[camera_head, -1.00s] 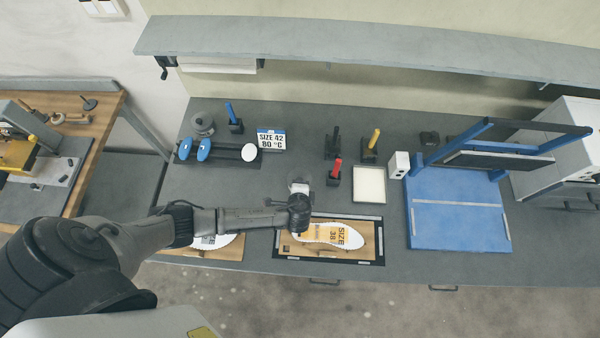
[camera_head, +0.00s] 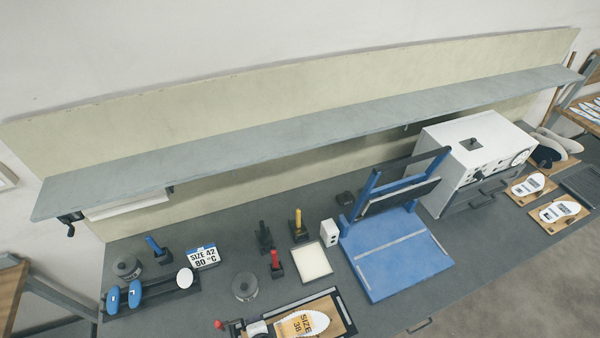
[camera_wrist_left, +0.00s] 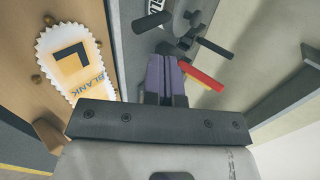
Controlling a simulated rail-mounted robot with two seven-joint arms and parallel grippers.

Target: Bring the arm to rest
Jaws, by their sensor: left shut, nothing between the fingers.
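My left gripper (camera_wrist_left: 167,70) shows in the left wrist view, its two purple-padded fingers together with nothing between them. To its left lies a jagged-edged white insole (camera_wrist_left: 75,60) marked "BLANK" on a wooden board (camera_wrist_left: 30,95). The fingers point over the grey bench, and their height above it cannot be told. In the head view neither gripper can be made out. A white insole marked "SIZE 38" (camera_head: 300,323) lies on a black-framed wooden board (camera_head: 336,310) at the bottom edge, partly cut off.
A red-handled tool (camera_wrist_left: 200,75) is close beside the fingers in the wrist view. The head view shows a blue press (camera_head: 398,265), white oven (camera_head: 470,150), grey shelf (camera_head: 300,130), size sign (camera_head: 202,256), blue-ended rack (camera_head: 155,290) and red-knobbed item (camera_head: 219,324).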

